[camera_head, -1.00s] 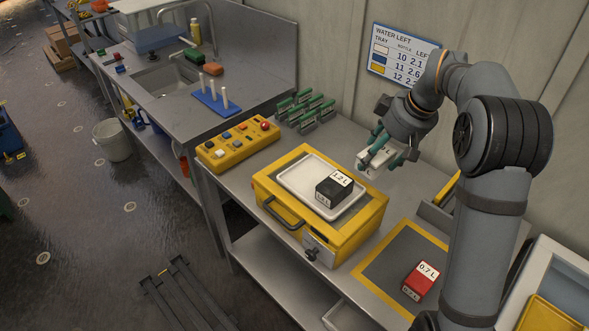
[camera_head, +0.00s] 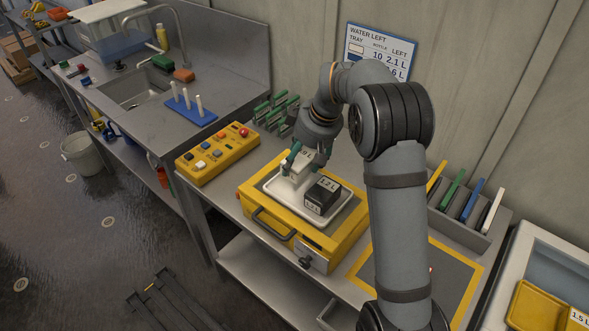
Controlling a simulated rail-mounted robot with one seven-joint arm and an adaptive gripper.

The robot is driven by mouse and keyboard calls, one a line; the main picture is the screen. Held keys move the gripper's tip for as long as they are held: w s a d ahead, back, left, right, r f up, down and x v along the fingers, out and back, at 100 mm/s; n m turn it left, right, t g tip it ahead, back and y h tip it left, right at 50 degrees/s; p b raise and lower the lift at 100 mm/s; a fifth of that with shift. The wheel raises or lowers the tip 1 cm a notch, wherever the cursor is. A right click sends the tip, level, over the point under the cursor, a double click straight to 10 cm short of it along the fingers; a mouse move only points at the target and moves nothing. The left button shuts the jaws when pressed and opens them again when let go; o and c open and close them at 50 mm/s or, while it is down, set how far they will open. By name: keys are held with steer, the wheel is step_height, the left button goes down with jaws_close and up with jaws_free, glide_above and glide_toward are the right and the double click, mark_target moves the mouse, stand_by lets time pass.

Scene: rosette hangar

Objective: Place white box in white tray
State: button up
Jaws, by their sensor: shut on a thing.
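The white box (camera_head: 300,168) is held in my gripper (camera_head: 301,160), whose green-tipped fingers are shut on it. It is over the left back part of the white tray (camera_head: 333,219); I cannot tell whether it touches the tray floor. The tray lies on top of a yellow case (camera_head: 249,191) with a grey top. A black box (camera_head: 321,197) labelled 1.2 L sits in the tray, just right of the white box. My fingers hide part of the white box.
A yellow button panel (camera_head: 215,153) stands left of the case, and a row of green-grey clips (camera_head: 275,112) behind it. A rack (camera_head: 465,222) with coloured bars is at the right. A yellow-edged grey mat (camera_head: 453,262) lies partly behind my arm.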

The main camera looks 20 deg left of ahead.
steer(key=shift+s+a+f, duration=0.1)
steer(key=shift+a+f, duration=0.3)
steer(key=shift+a, duration=0.25)
steer(key=shift+f+p, duration=0.7)
steer(key=shift+f, duration=1.35)
steer(key=shift+f, duration=0.1)
steer(key=o, duration=1.2)
steer(key=shift+o, duration=0.4)
steer(key=b+v, duration=0.2)
steer(key=v, duration=1)
steer(key=shift+o, duration=0.6)
